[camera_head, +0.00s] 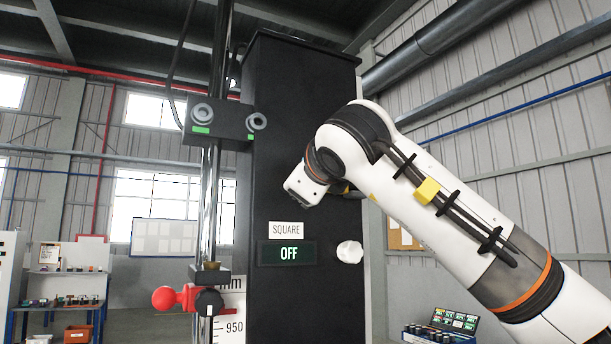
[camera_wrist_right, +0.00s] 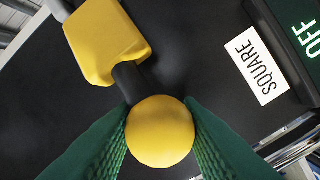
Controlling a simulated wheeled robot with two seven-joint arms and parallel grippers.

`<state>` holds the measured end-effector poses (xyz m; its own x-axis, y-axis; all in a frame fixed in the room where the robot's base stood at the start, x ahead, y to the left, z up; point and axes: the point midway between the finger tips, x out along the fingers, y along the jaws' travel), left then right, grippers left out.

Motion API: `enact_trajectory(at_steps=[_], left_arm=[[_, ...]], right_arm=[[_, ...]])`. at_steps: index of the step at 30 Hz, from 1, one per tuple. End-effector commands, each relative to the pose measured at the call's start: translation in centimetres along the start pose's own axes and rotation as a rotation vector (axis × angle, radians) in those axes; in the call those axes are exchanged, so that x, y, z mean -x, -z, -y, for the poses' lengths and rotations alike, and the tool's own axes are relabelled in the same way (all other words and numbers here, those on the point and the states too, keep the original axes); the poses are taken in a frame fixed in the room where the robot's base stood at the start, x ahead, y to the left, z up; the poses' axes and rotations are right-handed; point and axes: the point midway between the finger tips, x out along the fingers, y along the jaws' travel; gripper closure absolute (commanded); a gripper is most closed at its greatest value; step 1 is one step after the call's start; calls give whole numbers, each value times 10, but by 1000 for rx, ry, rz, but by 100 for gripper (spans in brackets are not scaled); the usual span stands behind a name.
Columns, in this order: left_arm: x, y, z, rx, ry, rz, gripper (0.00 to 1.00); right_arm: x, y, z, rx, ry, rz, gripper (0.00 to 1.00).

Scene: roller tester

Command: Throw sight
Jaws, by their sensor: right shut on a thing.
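A yellow ball knob (camera_wrist_right: 160,132) sits on a short dark stem from a yellow lever body (camera_wrist_right: 104,40) on the black column (camera_head: 300,120). My right gripper (camera_wrist_right: 158,118) has its green fingers on either side of the knob and is shut on it. In the head view my right arm reaches in from the right, and its wrist hides most of the lever and the gripper. A small yellow part (camera_head: 352,190) shows beside the wrist. A dark display (camera_head: 288,254) reads OFF under a SQUARE label (camera_head: 286,230). My left gripper is not in view.
A carriage (camera_head: 219,122) with round knobs rides a post left of the column. Below are a red ball handle (camera_head: 165,299), a black knob (camera_head: 209,302) and a scale (camera_head: 232,326). A white knob (camera_head: 349,252) is at the column's right edge. A bench (camera_head: 62,288) stands far left.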

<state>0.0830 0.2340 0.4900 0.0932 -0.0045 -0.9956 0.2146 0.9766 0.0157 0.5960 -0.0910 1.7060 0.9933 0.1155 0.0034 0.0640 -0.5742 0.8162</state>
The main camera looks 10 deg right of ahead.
Motion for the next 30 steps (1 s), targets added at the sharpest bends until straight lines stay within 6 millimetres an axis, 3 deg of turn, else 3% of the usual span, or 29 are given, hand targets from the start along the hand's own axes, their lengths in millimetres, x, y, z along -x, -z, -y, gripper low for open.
enact_trajectory(at_steps=[2,3,7,20,23,30], left_arm=[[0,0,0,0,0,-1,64],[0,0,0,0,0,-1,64],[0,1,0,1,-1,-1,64],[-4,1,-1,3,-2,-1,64],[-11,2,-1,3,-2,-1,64],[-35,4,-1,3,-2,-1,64]], right_arm=[[-1,-1,3,1,6,1,100],[-1,-1,3,1,6,2,65],[-1,-1,2,0,5,1,47],[4,-1,1,-1,1,0,47],[17,-2,2,-1,0,-2,47],[68,-3,4,0,-2,-3,47]])
